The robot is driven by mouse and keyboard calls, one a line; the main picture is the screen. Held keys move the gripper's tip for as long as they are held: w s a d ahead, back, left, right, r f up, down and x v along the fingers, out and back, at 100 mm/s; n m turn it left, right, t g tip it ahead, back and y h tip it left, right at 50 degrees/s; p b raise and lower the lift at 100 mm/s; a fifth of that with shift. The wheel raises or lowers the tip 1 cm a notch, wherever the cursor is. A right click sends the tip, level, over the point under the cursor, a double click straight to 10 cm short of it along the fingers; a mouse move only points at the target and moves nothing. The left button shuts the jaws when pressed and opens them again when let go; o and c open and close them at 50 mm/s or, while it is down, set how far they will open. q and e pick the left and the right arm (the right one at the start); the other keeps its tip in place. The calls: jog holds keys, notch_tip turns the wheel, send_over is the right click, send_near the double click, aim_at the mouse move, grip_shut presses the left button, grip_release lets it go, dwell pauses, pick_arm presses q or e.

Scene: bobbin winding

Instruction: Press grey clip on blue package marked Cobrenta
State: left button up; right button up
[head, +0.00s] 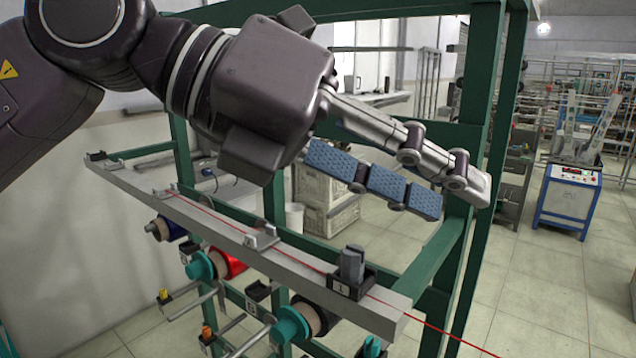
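My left gripper (452,192) reaches in from the upper left, its jointed fingers stretched out straight to the right. Blue textured pads face the camera with nothing against them; it looks open and empty. A grey clip (351,264) stands upright in a black holder on the rail, below and left of the fingertips and apart from them. A blue package (170,230) sits on a spindle below the rail's left part. No Cobrenta marking is readable, so I cannot tell which clip belongs to it. My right gripper is out of view.
A pale rail (215,228) on a green frame (480,90) carries a thread and smaller fittings. A red package (230,263) and teal-ended spools (290,325) hang below. A blue-white machine (568,195) stands at the back right. The floor between is clear.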

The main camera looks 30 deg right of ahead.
aim_at(347, 254)
pick_arm(q)
jog(key=w+a+f+n+t+y, duration=0.1)
jog(key=w+a+t+y, duration=0.45)
jog(key=a+t, duration=0.2)
jog(key=shift+y, duration=0.25)
jog(key=b+x, duration=0.3)
jog(key=x, duration=0.4)
jog(key=shift+d+f, duration=0.1)
jog(key=shift+f, duration=0.05)
jog(key=shift+b+x, duration=0.5)
jog(key=shift+x, duration=0.25)
jog(key=shift+d, duration=0.1)
grip_shut()
notch_tip(347, 254, up, 5)
jog(key=p, duration=0.4)
jog(key=shift+f, duration=0.1)
jog(key=shift+s+f, duration=0.1)
